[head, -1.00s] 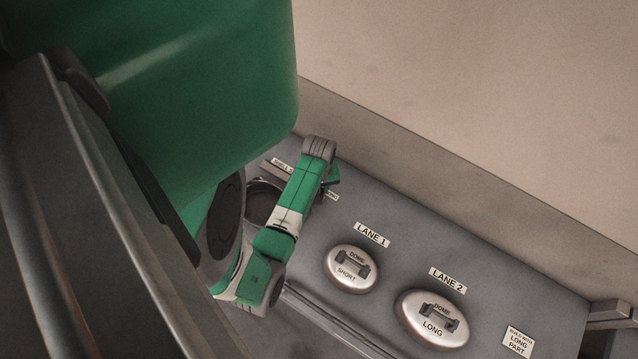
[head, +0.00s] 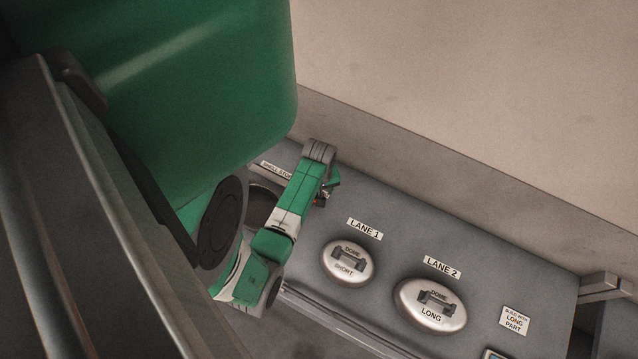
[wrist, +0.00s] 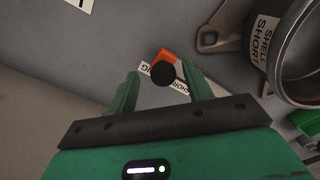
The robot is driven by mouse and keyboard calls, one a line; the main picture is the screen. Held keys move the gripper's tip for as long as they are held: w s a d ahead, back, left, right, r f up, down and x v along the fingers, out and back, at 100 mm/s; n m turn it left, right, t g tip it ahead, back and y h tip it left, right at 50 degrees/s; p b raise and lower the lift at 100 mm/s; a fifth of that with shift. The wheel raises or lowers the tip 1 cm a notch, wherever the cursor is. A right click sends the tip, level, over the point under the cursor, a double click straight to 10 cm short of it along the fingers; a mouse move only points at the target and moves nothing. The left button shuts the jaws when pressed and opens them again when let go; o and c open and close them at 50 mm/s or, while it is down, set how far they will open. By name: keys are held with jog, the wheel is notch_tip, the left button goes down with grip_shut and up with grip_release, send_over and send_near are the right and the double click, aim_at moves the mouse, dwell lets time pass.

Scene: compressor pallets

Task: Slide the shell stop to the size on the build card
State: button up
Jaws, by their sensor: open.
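The shell stop (wrist: 163,72) shows in the wrist view as a black round knob with an orange part behind it. It stands over a white strip (wrist: 180,88) lettered upside down, with SHORT to its right and LONG partly hidden at its left. My gripper (wrist: 162,80) is open, with one green finger on each side of the knob; I cannot tell whether either touches it. In the head view my gripper (head: 327,188) is small at the bench's far end, and the stop is hidden. The build card (head: 515,318) reads BUILD WITH LONG PART.
A round metal shell (wrist: 300,55) labelled SHELL SHORT stands right of my gripper in the wrist view. Two domes sit on the grey bench: SHORT (head: 347,273) in lane 1 and LONG (head: 430,316) in lane 2. A wall (head: 450,190) runs behind the bench.

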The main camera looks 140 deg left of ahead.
notch_tip(320, 180, up, 8)
jog(key=shift+f, duration=0.15)
dwell(0.6)
